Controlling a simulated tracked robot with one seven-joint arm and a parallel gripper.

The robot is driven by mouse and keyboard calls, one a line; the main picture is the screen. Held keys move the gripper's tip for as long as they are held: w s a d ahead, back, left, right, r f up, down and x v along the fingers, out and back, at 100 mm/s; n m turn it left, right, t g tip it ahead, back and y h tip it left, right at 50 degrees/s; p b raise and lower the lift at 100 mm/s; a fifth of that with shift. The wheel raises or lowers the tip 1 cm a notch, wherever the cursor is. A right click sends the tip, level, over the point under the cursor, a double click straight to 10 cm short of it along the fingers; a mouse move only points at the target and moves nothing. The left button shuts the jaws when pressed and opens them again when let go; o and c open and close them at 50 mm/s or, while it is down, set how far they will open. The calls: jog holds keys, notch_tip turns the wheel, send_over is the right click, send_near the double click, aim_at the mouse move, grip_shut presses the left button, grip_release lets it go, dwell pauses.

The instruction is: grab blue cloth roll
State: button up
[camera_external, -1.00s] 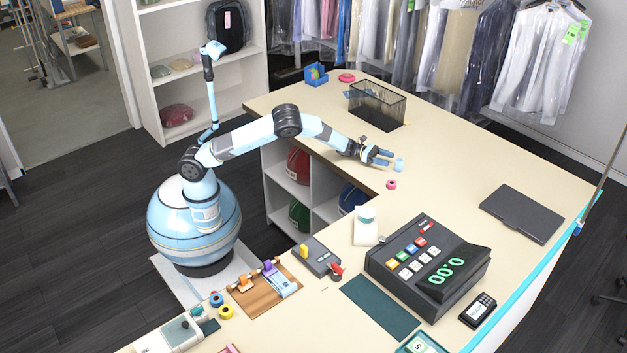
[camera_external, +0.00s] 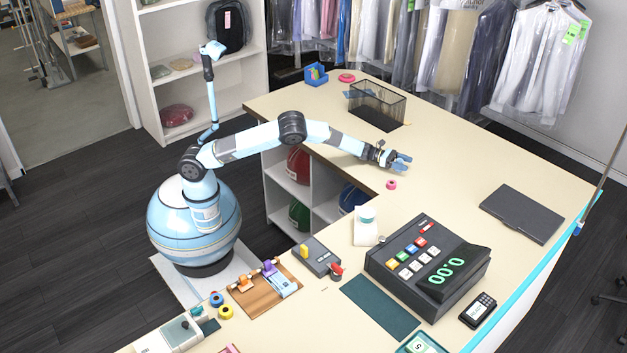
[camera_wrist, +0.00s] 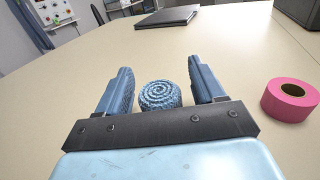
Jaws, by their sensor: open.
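The blue cloth roll (camera_wrist: 160,95) shows its spiral end in the wrist view. It rests on the counter between the two fingers of my gripper (camera_wrist: 161,85), with a gap on each side. My gripper is open, and its fingers reach along both sides of the roll without visibly touching it. In the external view my gripper (camera_external: 401,161) is low over the counter, and its fingers hide most or all of the roll.
A pink tape roll (camera_wrist: 290,99) stands close to the right of my gripper; it also shows in the external view (camera_external: 391,184). A black mesh basket (camera_external: 377,105) is behind. A closed dark laptop-like case (camera_external: 521,213) and a cash register (camera_external: 428,266) are on the counter. Counter space beyond the roll is clear.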

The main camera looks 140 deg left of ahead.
jog(key=c, duration=1)
jog(key=shift+c, duration=0.2)
